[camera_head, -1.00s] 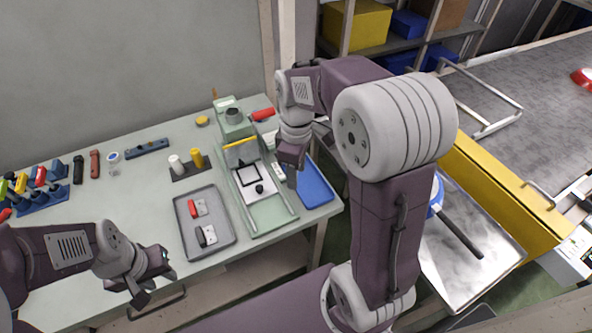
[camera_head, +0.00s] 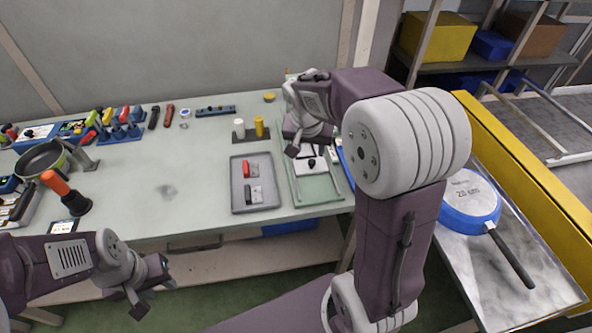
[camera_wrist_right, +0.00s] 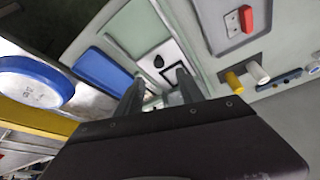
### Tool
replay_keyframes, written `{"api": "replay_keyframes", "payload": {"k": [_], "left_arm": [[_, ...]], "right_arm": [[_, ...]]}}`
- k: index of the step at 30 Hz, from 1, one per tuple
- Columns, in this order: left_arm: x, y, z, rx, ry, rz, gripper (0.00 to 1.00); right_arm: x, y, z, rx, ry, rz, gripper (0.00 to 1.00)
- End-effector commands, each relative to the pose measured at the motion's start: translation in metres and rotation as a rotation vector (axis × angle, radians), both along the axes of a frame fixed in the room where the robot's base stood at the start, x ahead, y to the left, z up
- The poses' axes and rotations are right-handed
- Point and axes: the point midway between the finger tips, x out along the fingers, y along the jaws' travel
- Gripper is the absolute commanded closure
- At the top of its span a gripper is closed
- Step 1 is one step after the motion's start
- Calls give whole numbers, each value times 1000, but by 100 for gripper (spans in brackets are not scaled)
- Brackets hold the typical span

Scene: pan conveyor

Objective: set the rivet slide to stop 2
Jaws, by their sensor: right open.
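The rivet slide appears to be the pale green fixture (camera_head: 318,190), with a white plate and a small black knob (camera_head: 311,163). The knob also shows in the right wrist view (camera_wrist_right: 158,61), in front of the fingers. My right gripper (camera_head: 299,150) is above the fixture, just left of the knob in the head view, open and empty. Its fingers (camera_wrist_right: 158,92) point toward the plate. My arm hides the fixture's back part, and no stop marks can be read. My left gripper (camera_head: 151,294) is open and empty in front of the bench.
A grey tray (camera_head: 236,190) with a red-handled and a dark-handled part lies left of the fixture. White and yellow pegs (camera_head: 259,127) stand behind it. A blue pan (camera_head: 470,207) lies on a metal surface at right. The bench middle is clear.

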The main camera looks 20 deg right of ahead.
Motion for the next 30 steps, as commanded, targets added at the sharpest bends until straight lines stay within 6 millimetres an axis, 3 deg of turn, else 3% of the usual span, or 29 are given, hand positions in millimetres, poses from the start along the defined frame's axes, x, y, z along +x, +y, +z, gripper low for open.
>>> {"api": "replay_keyframes", "payload": {"k": [5, 18, 28, 29, 30], "left_arm": [[0, 0, -1, 0, -1, 0, 64], [0, 0, -14, 0, 0, 0, 64], [0, 0, -14, 0, 0, 0, 64], [0, 0, -14, 0, 0, 0, 64], [0, 0, -14, 0, 0, 0, 64]], "right_arm": [[1, -1, -5, 0, 3, -1, 55], [25, -19, -78, 1, 5, -1, 55], [28, -21, -84, 1, 2, 1, 55], [28, -21, -84, 1, 2, 1, 58], [28, -21, -84, 1, 2, 1, 69]]}}
